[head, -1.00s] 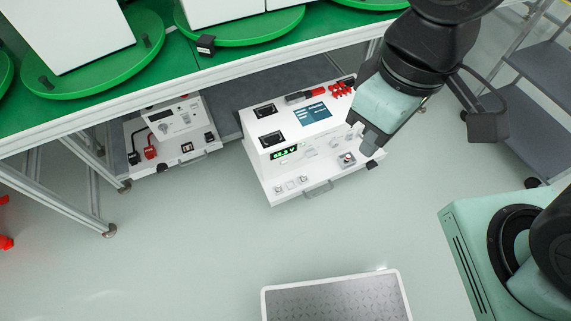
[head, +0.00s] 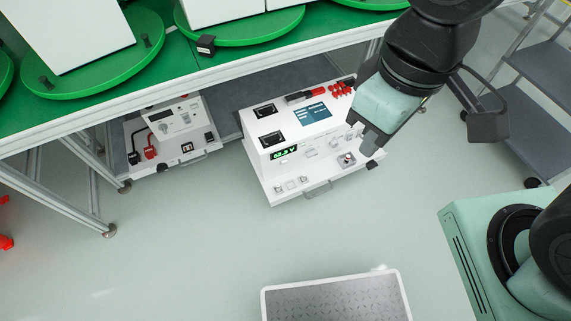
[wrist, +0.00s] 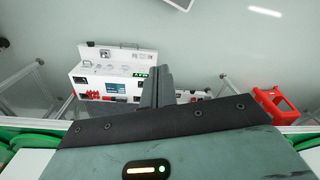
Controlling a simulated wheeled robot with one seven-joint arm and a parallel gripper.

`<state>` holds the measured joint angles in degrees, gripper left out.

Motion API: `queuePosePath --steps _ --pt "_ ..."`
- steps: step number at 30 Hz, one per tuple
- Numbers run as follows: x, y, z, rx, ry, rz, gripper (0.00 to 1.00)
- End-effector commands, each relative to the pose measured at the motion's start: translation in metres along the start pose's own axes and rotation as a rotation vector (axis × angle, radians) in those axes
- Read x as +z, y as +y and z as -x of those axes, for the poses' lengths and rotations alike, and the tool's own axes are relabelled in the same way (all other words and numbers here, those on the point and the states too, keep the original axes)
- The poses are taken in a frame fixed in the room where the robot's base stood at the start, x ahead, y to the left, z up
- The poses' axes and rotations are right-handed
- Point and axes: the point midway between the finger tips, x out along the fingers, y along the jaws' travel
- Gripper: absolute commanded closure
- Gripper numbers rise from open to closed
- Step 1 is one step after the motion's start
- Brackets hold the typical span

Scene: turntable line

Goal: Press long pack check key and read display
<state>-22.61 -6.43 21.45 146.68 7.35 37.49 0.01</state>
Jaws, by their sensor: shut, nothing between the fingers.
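A long white box unit (head: 262,165) stands low beside the green-topped bench, with a small lit green display (head: 284,153) on its front. The display shows digits that look like sixty-odd volts with a "V"; the exact digits are too small to be sure of. Small keys (head: 291,186) and a red-centred switch (head: 346,159) sit on its front ledge; I cannot tell which is the check key. My gripper (head: 369,151) is shut and empty, pointing down over the unit's right end. In the wrist view the unit (wrist: 138,58) lies beyond my shut fingers (wrist: 156,88); contact cannot be told.
A smaller white unit (head: 178,122) with red and black plugs stands to the left under the bench (head: 110,100). A grey-topped platform (head: 340,300) lies in front, a grey step stand (head: 535,110) at right. The floor between is clear. A red object (wrist: 275,105) shows in the wrist view.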

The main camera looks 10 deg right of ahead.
Motion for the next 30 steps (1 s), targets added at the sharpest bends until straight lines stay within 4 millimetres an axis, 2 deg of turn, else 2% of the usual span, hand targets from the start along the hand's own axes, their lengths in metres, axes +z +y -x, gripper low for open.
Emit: queuePosePath --steps 23,26,30 --pt "0.0 0.0 0.0 0.0 0.0 0.0 1.0" --pt "-0.003 0.001 -0.008 -0.001 0.005 0.001 1.0" --pt "-0.017 0.007 -0.038 -0.006 0.033 0.005 1.0"
